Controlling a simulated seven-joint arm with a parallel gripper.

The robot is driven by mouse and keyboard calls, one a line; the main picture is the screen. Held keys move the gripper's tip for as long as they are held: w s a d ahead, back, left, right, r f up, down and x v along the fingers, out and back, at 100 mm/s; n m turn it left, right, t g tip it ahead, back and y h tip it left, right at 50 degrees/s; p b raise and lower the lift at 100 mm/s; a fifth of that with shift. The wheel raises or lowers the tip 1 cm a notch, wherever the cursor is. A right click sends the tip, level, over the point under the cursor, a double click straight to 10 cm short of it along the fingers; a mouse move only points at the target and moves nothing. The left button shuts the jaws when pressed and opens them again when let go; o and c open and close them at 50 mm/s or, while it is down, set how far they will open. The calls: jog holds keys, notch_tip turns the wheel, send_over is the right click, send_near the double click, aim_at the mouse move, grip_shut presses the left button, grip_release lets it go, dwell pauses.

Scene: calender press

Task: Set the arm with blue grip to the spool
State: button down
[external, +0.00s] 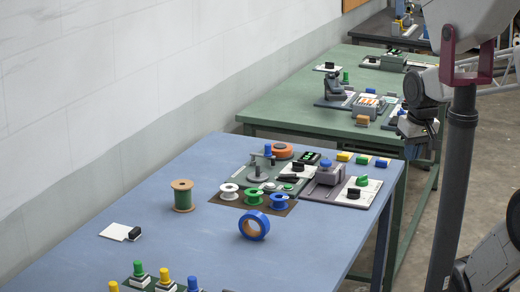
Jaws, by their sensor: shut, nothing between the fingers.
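A grey press unit (240,176) stands on the blue table. On it an upright blue grip (268,150) sits on a short grey arm (262,160), near an orange round roll (283,151). Where the arm points is too small to tell. White (229,191), green (253,196) and blue (279,201) spools stand in a row on a brown mat in front. A larger green-wound spool (183,196) stands to their left. My gripper (413,147) hangs at the right, beyond the blue table's right edge, apart from the grip. It is shut and empty.
A blue tape ring (254,225) stands in front of the spools. A grey box unit (326,176) and a panel with black and green knobs (358,190) are right of the press. Coloured buttons (165,279) are at the front. The table's left middle is mostly clear.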

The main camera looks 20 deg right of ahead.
jog(key=w+a+r+n+g+y, duration=0.1)
jog(key=w+n+y, duration=0.1)
jog(key=w, duration=1.4)
jog(key=w+a+r+n+y, duration=0.1)
jog(key=w+r+y, duration=0.1)
jog(key=w, duration=1.4)
jog(key=w+f+n+y, duration=0.1)
jog(key=w+f, duration=0.3)
jog(key=w, duration=0.6)
jog(key=w+d+f+n+y, duration=0.1)
jog(key=w+f, duration=0.4)
jog(key=w, duration=0.5)
jog(key=w+f+n+y, duration=0.1)
jog(key=w+f, duration=0.4)
jog(key=w, duration=0.5)
jog(key=shift+w+d+n, duration=0.25)
jog(key=shift+d+n, duration=0.05)
jog(key=shift+d, duration=0.1)
jog(key=shift+f, duration=0.1)
jog(key=x, duration=1)
jog(key=shift+a, duration=0.15)
jog(key=shift+s+a+r, duration=0.1)
jog(key=shift+s+a, duration=0.2)
jog(key=shift+a, duration=0.15)
jog(key=shift+s+a+r, duration=0.1)
jog(key=shift+s+a, duration=0.15)
jog(key=shift+a, duration=0.25)
jog(key=shift+s+a, duration=0.4)
jog(key=shift+a, duration=0.4)
